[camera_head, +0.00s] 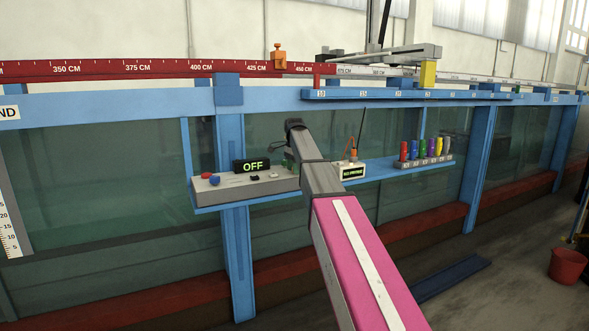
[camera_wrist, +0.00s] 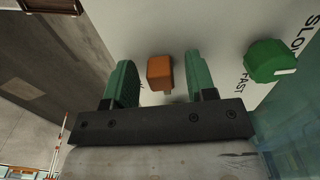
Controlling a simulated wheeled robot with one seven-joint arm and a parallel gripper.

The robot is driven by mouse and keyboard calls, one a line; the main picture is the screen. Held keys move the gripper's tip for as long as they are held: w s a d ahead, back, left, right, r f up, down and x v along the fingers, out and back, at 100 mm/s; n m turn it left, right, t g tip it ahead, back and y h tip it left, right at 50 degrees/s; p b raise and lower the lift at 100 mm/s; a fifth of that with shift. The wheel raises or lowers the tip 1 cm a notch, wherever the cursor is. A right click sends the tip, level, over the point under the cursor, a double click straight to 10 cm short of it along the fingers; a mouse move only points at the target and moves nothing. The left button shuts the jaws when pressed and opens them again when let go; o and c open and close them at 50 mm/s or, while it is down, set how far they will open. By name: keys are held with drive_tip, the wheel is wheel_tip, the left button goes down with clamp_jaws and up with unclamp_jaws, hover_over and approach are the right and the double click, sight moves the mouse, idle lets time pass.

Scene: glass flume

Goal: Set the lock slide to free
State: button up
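My gripper (camera_wrist: 159,80) is open in the wrist view, with its two green fingers on either side of a small orange block (camera_wrist: 160,71). Gaps show between the block and both fingers. The block sits on a pale panel (camera_wrist: 225,28) and may be the lock slide; its label is mostly hidden and I cannot read its setting. In the head view, my gripper (camera_head: 289,160) is over the right end of the grey control box (camera_head: 228,187), partly hidden behind my wrist. The orange block cannot be made out there.
A green knob (camera_wrist: 272,61) near FAST and SLOW lettering is right of the fingers. In the head view, the box carries an OFF display (camera_head: 252,166), a red button (camera_head: 207,175) and a blue button (camera_head: 214,181). A white instrument (camera_head: 353,172) stands to the right on the shelf.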

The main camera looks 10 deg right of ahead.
drive_tip(key=shift+r, duration=0.1)
wheel_tip(320, 180, up, 11)
idle(0.4)
drive_tip(key=shift+f, duration=0.2)
